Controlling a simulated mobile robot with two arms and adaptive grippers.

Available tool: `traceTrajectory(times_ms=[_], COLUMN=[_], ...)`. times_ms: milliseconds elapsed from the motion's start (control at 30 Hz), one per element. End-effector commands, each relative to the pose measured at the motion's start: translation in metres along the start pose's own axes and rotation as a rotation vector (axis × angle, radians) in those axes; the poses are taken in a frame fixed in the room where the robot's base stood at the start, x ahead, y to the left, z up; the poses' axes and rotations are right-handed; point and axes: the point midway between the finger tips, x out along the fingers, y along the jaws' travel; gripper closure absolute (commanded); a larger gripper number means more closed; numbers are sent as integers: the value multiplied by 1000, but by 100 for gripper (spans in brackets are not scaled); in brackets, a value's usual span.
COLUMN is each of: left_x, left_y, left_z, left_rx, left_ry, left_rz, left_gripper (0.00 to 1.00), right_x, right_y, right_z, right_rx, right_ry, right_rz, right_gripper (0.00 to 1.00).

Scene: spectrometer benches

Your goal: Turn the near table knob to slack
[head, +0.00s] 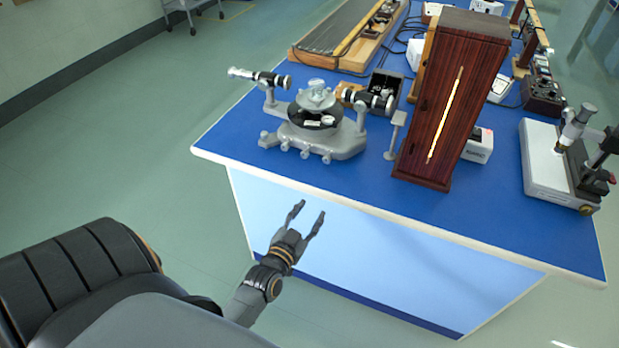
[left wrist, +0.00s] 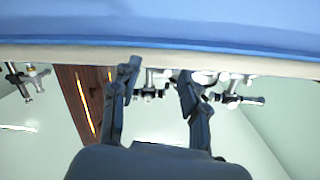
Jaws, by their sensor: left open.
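A grey spectrometer (head: 342,146) with two black-and-silver telescope tubes and a round central table (head: 315,98) stands on the blue bench near its left front corner. Several small grey knobs (head: 304,153) stick out along the near side of its base; I cannot tell which is the near table knob or how it is turned. My left gripper (head: 309,211) is open and empty, in front of the bench and apart from the spectrometer. In the left wrist view the open fingers (left wrist: 159,72) point toward the bench edge, with part of the spectrometer (left wrist: 232,99) beyond. My right gripper is not in view.
The blue bench top (head: 450,215) has a pale edge between my left gripper and the spectrometer. A tall dark wooden box (head: 432,120) with a glowing slit stands to the right. A microscope-like instrument (head: 560,160) is farther right. Free floor lies left of the bench.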

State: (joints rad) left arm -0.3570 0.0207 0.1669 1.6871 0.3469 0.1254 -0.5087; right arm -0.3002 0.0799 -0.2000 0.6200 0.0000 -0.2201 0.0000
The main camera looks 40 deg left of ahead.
Motion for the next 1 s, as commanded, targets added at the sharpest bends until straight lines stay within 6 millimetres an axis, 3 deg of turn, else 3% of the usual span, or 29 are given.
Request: traceTrajectory(times_ms=[467, 1000], left_x=[-13, -47], left_y=[45, 90], left_z=[85, 177], left_rx=[-19, -27], left_ry=[-177, -384], left_rz=[102, 206], left_gripper=[55, 55], right_x=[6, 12], right_y=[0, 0], right_z=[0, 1], right_rx=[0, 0], right_ry=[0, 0], right_rz=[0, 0], right_gripper=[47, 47])
